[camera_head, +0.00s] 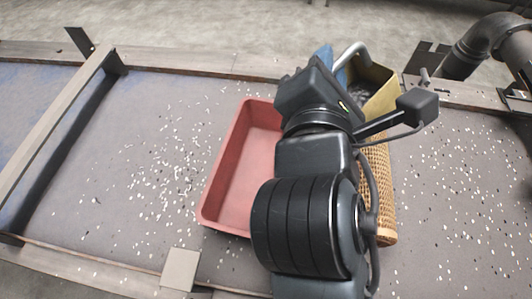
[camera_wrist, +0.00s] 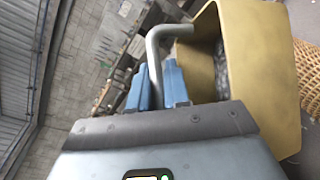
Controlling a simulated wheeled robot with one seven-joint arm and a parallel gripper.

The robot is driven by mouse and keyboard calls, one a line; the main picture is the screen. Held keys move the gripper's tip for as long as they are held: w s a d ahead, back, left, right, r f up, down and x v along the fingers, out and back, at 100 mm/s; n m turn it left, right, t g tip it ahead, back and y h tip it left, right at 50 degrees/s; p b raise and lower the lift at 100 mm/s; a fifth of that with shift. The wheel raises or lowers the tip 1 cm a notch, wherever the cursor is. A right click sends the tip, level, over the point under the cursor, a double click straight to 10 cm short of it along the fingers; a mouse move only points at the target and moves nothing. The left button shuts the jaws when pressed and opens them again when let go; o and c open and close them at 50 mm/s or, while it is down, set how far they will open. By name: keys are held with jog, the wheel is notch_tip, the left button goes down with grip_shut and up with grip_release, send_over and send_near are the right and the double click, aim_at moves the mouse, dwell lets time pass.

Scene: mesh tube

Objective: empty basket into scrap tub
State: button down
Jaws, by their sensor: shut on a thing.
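The basket is a yellow, open-topped box (camera_head: 381,80) with a bent grey metal handle (camera_head: 349,50). In the wrist view the basket (camera_wrist: 262,60) shows at the right, tilted in the picture, with grey pieces (camera_wrist: 222,65) inside. My gripper (camera_wrist: 157,88) has its blue fingers on either side of the handle (camera_wrist: 153,55) and is shut on it. The red scrap tub (camera_head: 226,172) stands left of the basket on the table. Its visible floor is bare, and its right side is hidden behind my arm.
A woven tan mesh piece (camera_head: 381,190) lies right of my arm, in front of the basket; the wrist view shows it too (camera_wrist: 308,62). Pale scraps litter the grey table (camera_head: 140,150). A dark pipe (camera_head: 478,42) stands at the back right. A raised bar (camera_head: 60,125) crosses the left.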

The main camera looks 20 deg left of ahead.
jog(key=shift+s+a+r+n, duration=0.1)
jog(key=shift+s+a+n, duration=0.05)
jog(key=shift+a+n, duration=0.2)
jog(key=shift+s+a+r+n+t, duration=0.25)
jog(key=shift+a+n+t, duration=0.15)
jog(key=shift+n, duration=0.35)
jog(key=shift+a+f+n, duration=0.15)
jog(key=shift+f+n, duration=0.2)
jog(key=shift+n, duration=0.15)
jog(key=shift+s+a+f+n+t, duration=0.2)
jog(key=shift+f+n+t, duration=0.1)
jog(key=shift+n, duration=0.3)
jog(key=shift+s+a+f+n+t+b, duration=0.1)
jog(key=shift+a+f+n+t+b, duration=0.15)
jog(key=shift+f+n+b, duration=0.5)
jog(key=shift+s+a+f+n+t+b, duration=0.1)
jog(key=shift+a+f+n+t+b, duration=0.1)
jog(key=shift+n+b, duration=0.6)
jog(key=shift+s+a+f+n, duration=0.25)
jog(key=shift+a, duration=0.3)
jog(key=shift+s+a+f+n+t, duration=0.1)
jog(key=shift+a+f+n+t, duration=0.1)
jog(key=shift+a+n+t, duration=0.1)
jog(key=shift+s+a+f+n+y+p, duration=0.1)
jog(key=shift+a+f+n+y+p, duration=0.15)
jog(key=shift+n, duration=0.2)
jog(key=shift+s+f+n+y+p, duration=0.1)
jog(key=shift+f+n, duration=0.25)
jog(key=shift+n, duration=0.1)
